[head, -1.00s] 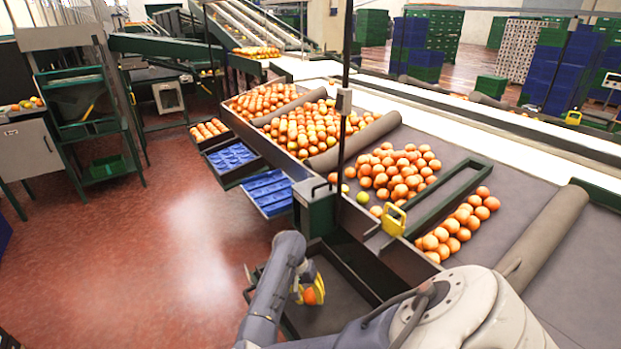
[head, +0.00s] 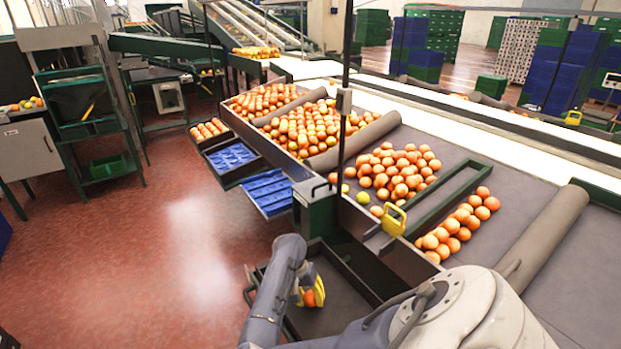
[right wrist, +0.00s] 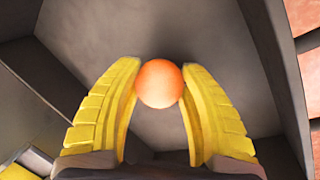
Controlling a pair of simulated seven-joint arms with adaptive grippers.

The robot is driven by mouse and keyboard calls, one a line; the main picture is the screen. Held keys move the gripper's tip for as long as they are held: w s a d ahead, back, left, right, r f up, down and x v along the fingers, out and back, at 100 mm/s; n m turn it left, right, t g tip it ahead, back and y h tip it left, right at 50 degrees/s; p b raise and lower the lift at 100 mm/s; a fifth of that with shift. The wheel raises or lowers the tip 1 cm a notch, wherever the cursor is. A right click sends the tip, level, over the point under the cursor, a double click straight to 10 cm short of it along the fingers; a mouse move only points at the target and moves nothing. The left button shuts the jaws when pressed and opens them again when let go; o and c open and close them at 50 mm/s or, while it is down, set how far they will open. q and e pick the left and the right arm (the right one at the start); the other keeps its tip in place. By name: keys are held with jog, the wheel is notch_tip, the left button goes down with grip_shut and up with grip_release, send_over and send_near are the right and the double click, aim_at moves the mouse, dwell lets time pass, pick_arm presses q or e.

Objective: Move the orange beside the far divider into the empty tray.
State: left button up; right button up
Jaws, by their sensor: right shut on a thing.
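My right gripper (head: 313,293), with yellow fingers, is at the bottom centre of the head view, over the dark empty tray (head: 345,318). It is shut on an orange (head: 308,299), partly covered by the fingers there. In the right wrist view the orange (right wrist: 160,83) sits between the two yellow fingertips, with the grey tray floor (right wrist: 190,40) behind it. I cannot tell whether the orange touches the floor. My left gripper is not in view.
Piles of oranges (head: 395,172) lie on the grey sorting table (head: 500,225), split by padded rollers (head: 355,140) and a green divider frame (head: 455,200). A yellow fixture (head: 393,220) stands at the table edge. Blue trays (head: 268,192) hang at the left. Red floor is open at left.

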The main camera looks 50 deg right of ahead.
aim_at(308, 294)
jog(key=shift+f, duration=0.4)
jog(key=o, duration=1.8)
jog(key=shift+r, duration=0.1)
jog(key=shift+v, duration=2.4)
jog(key=shift+r, duration=0.1)
jog(key=shift+r, duration=3.45)
